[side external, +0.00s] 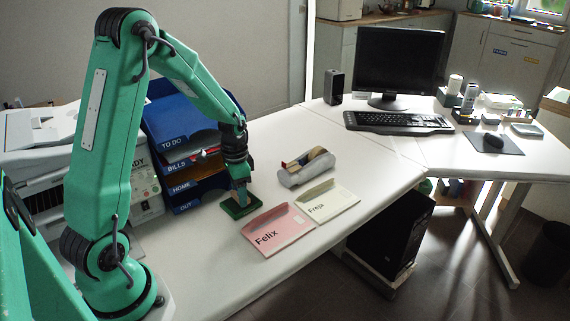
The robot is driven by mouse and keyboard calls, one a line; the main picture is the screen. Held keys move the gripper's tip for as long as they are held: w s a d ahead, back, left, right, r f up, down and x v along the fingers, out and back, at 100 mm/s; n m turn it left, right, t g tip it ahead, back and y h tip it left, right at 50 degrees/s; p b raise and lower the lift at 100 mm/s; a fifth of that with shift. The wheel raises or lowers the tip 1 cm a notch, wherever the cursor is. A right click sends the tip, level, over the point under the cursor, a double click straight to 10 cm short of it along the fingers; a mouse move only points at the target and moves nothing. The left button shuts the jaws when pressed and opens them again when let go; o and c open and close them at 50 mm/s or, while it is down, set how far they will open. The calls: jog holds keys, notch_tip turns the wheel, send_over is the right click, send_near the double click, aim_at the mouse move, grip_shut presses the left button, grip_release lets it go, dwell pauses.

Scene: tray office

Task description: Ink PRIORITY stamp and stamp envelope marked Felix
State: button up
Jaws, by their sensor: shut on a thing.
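A pink envelope marked Felix (281,226) lies flat on the white desk. A cream envelope marked Freja (330,203) lies to its right. A green ink pad (231,209) lies left of the pink envelope, in front of the letter trays. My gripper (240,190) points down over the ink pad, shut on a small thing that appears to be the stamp. The stamp is mostly hidden by the fingers, and its label cannot be read. It is at or just above the pad; contact cannot be told.
Blue letter trays (183,138) labelled TO DO, BILLS, HOME and OUT stand close behind my gripper. A tape dispenser (305,168) sits behind the envelopes. A printer (146,188) stands at left. The desk's front edge (300,258) runs close to the envelopes.

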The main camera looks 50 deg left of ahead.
jog(key=shift+f, duration=0.4)
dwell(1.4)
jog(key=shift+r, duration=0.1)
jog(key=shift+r, duration=3.45)
jog(key=shift+d, duration=0.1)
jog(key=shift+w+d+m, duration=0.1)
jog(key=shift+d+m, duration=0.3)
jog(key=d+m, duration=1.6)
jog(key=m, duration=0.1)
jog(key=shift+s+d+f, duration=0.2)
jog(key=shift+s+f, duration=0.05)
jog(key=shift+f, duration=0.1)
jog(key=shift+f, duration=0.15)
